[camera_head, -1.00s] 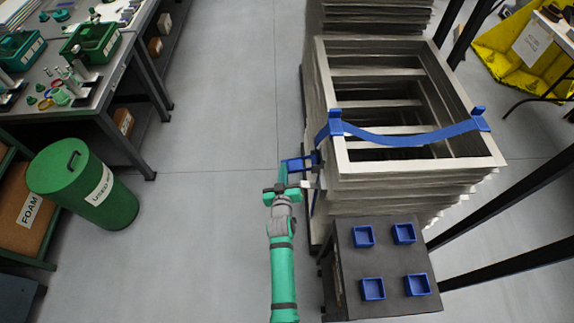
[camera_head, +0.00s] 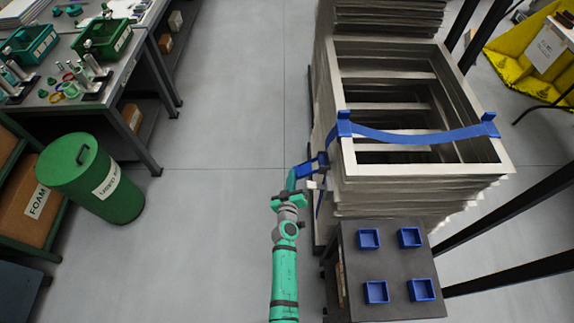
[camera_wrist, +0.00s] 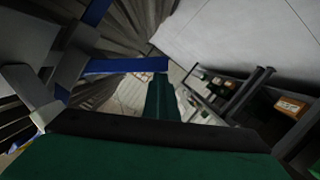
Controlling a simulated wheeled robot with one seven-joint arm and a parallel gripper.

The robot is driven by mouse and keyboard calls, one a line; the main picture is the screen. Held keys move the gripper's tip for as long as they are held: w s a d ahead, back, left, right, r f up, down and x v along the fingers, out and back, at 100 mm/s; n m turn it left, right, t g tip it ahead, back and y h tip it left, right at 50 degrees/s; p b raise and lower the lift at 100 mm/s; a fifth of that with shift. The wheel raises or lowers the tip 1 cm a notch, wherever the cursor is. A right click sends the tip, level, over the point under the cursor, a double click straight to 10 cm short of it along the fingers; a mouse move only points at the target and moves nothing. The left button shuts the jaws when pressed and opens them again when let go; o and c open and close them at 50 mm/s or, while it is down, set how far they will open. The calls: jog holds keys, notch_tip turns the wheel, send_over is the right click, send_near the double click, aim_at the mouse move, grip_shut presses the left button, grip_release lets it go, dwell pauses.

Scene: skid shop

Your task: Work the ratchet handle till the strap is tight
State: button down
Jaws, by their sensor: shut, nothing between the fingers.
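A blue strap (camera_head: 425,136) runs across the top of a stack of pale frames (camera_head: 355,172), between blue corner pieces, with a slight sag. The blue ratchet handle (camera_head: 311,168) sticks out from the stack's left side; in the wrist view the blue bar (camera_wrist: 118,66) reaches across to my finger. My gripper (camera_head: 291,184) is shut with nothing gripped, close beside the handle's outer end. In the wrist view its green fingers (camera_wrist: 160,92) overlap the bar's end; I cannot tell whether they touch it. The ratchet body is partly hidden.
A dark stand with blue trays (camera_head: 390,265) is right of my arm, in front of the stack. A green drum (camera_head: 90,180) and a workbench (camera_head: 105,85) are at the left. Black posts (camera_head: 510,270) stand at the right. The floor (camera_head: 220,130) between bench and stack is clear.

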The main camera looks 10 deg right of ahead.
jog(key=shift+s+d+f, duration=0.2)
jog(key=shift+d+f, duration=0.15)
jog(key=shift+d, duration=0.15)
jog(key=shift+f, duration=0.15)
jog(key=s+a+r, duration=0.5)
jog(key=s+a, duration=0.1)
jog(key=s, duration=0.2)
jog(key=shift+s+a+r, duration=0.15)
jog(key=shift+s+r, duration=0.1)
jog(key=shift+r, duration=0.05)
jog(key=shift+s, duration=0.15)
dwell(0.4)
jog(key=shift+w, duration=0.2)
dwell(0.6)
